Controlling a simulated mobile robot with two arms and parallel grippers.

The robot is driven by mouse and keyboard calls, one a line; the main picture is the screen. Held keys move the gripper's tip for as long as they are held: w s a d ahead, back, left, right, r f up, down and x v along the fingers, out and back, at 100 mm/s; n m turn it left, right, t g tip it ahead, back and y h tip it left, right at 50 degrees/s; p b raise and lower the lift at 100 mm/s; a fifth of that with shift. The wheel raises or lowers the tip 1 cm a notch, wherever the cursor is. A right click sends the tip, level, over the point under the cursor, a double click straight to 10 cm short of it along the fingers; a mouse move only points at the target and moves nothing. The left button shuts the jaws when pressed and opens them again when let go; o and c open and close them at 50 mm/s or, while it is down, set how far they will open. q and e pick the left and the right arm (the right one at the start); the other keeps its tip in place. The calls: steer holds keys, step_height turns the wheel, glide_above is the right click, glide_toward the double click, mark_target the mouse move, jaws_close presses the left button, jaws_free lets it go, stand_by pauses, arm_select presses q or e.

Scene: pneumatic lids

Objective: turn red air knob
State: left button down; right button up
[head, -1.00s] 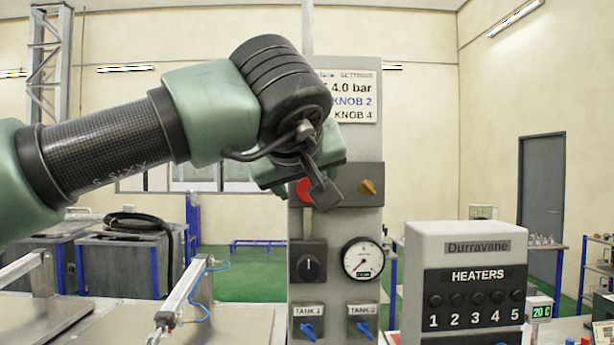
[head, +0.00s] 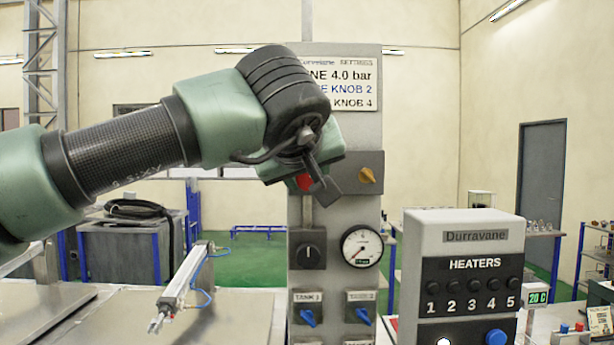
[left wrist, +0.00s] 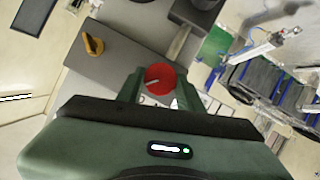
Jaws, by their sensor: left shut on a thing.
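The red air knob (head: 304,181) sits on the upper left of the grey control column (head: 338,215), partly covered by my left gripper in the head view. The left wrist view shows the red knob (left wrist: 160,77) face-on, with a short white mark on it. My left gripper (left wrist: 158,88) has one finger on each side of the knob and is shut on it. In the head view the left gripper (head: 306,178) reaches it from the upper left, and its fingertips are mostly hidden. My right gripper is not in view.
A yellow knob (head: 370,176) is right beside the red one. Below are a black selector (head: 308,250), a pressure gauge (head: 362,246) and blue tank valves (head: 307,318). A heaters box (head: 470,275) stands at right, a pneumatic cylinder (head: 185,280) at left.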

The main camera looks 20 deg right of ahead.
arm_select(q)
steer(key=shift+f+n+b, duration=0.2)
steer(key=shift+n+b, duration=0.1)
steer(key=shift+b, duration=0.2)
steer(key=n+h+b, duration=0.2)
steer(key=n+b, duration=0.1)
steer(key=b, duration=0.3)
steer(key=n+t+h+b, duration=0.1)
steer(key=n+h+b, duration=0.1)
steer(key=n+b, duration=0.2)
steer(key=f+n+h+b, duration=0.1)
steer(key=n+b, duration=0.3)
steer(key=b, duration=0.4)
steer(key=shift+a+f+t+h, duration=0.1)
steer(key=shift+a+t+h, duration=0.15)
steer(key=shift+t+h, duration=0.15)
steer(key=shift+n+t+h+b, duration=0.3)
steer(key=shift+n+t+b, duration=0.1)
steer(key=shift+n+b, duration=1.1)
steer(key=c, duration=0.9)
jaws_free()
steer(key=shift+r, duration=0.2)
steer(key=shift+a, duration=0.15)
